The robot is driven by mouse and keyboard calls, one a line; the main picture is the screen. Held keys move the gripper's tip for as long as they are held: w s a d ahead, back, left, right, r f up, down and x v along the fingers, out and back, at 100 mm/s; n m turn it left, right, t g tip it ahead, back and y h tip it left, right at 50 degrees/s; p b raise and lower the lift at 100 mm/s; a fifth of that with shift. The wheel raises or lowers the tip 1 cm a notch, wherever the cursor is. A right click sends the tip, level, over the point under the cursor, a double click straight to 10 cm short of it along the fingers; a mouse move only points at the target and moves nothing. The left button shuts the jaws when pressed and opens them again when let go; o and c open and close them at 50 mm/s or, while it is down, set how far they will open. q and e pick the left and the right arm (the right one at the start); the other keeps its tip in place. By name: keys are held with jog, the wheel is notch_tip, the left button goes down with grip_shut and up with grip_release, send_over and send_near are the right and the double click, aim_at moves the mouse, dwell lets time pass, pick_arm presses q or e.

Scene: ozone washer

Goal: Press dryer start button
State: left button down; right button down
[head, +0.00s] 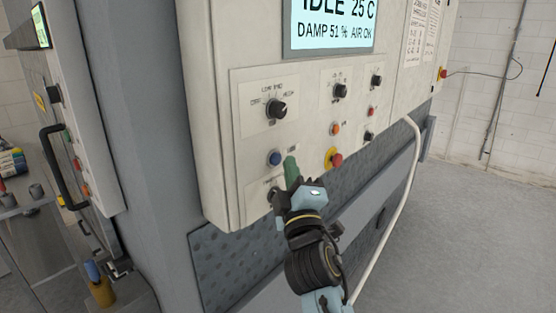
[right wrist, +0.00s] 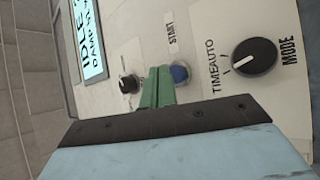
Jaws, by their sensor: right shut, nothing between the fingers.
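The dryer's control panel (head: 315,120) is on a pale cabinet in front of me. The blue button (head: 275,158) is at its lower left; in the right wrist view the same blue button (right wrist: 180,74) has the label START beside it. My right gripper (head: 291,169) is shut and empty, its green fingers together. The fingertips are just right of the blue button in the head view. In the right wrist view the green fingers (right wrist: 158,88) partly cover the button's edge; I cannot tell whether they touch it. My left gripper is not in view.
The display (head: 332,25) reads IDLE, 25 C, DAMP 51 %, AIR OK. A red button on a yellow base (head: 335,159) is right of my fingers. A black MODE knob (right wrist: 255,56) is near the START button. A white hose (head: 408,175) runs down the right side.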

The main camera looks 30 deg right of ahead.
jog(key=shift+w, duration=0.15)
jog(key=shift+w+a, duration=0.15)
jog(key=shift+w, duration=0.1)
jog(key=shift+w+a, duration=0.2)
jog(key=shift+w, duration=0.25)
dwell(0.6)
jog(key=shift+s, duration=0.1)
jog(key=shift+s+d, duration=0.35)
jog(key=shift+s, duration=0.4)
jog(key=s, duration=0.1)
jog(key=s+d+p, duration=0.1)
jog(key=s, duration=0.1)
jog(key=s+d, duration=0.1)
jog(key=shift+s, duration=0.3)
